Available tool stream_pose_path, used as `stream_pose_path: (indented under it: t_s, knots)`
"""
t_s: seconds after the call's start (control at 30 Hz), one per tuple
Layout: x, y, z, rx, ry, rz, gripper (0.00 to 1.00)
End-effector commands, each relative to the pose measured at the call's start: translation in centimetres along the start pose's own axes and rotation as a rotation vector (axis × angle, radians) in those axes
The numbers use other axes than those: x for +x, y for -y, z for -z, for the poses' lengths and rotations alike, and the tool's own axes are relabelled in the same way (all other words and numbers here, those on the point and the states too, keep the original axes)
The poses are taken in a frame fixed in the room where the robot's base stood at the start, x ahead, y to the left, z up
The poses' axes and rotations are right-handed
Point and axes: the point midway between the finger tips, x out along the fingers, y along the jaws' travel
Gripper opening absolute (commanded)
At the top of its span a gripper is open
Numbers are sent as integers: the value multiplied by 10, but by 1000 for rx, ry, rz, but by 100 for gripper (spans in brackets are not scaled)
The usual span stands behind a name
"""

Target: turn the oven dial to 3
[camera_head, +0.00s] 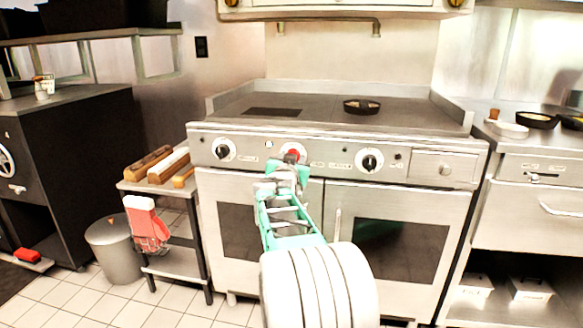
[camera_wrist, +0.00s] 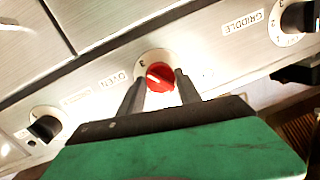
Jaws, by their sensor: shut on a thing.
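The oven dial is a red knob on a white round plate on the stove's front panel. It shows in the wrist view (camera_wrist: 160,77), beside the word OVEN, and in the head view (camera_head: 293,152), partly behind my gripper. A pale pointer line on the knob slants toward the upper left in the wrist view. My gripper (camera_wrist: 158,90) is at the knob, its two dark fingers on either side of it, shut on it. It also shows in the head view (camera_head: 290,164).
Black knobs flank the dial, one at left (camera_head: 223,150) and one at right (camera_head: 370,161). A small pan (camera_head: 361,106) sits on the stove top. A side cart (camera_head: 180,262) with a red mitt (camera_head: 147,226) and a grey bin (camera_head: 113,248) stand at left.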

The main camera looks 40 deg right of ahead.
Motion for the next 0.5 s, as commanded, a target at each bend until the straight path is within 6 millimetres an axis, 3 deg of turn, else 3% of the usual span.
stream_pose_path:
  t_s: [0.5]
  knots:
    - [0,0,-2,97,-6,9,0]
